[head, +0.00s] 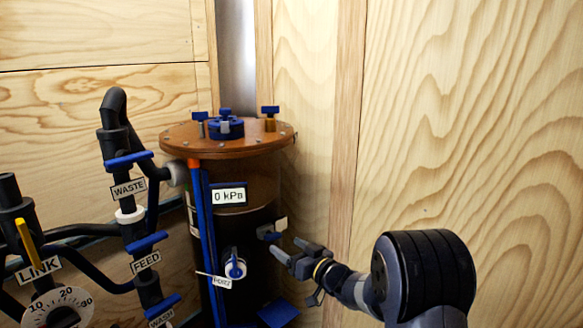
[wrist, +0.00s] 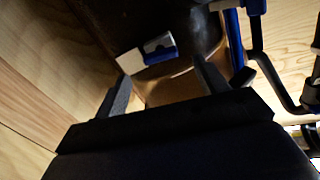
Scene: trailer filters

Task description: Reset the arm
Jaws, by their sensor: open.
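My gripper (head: 285,248) is at the end of my arm, which comes in from the lower right in the head view. Its two fingers are apart with nothing between them. They point at the right side of the dark filter tank (head: 250,195), close to a small blue fitting (head: 268,233) with a pale tag. In the wrist view the fingers of my gripper (wrist: 164,76) stand apart, and the blue fitting (wrist: 158,48) shows beyond the gap between them. I cannot tell whether a finger touches it.
The tank has an orange-brown lid (head: 180,138) with blue knobs and a 0 kPa sign (head: 229,195). Black pipes with blue handles, labelled WASTE (head: 128,189) and FEED (head: 145,262), and a dial (head: 60,308) stand left. Plywood walls (head: 450,120) close off the back and right.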

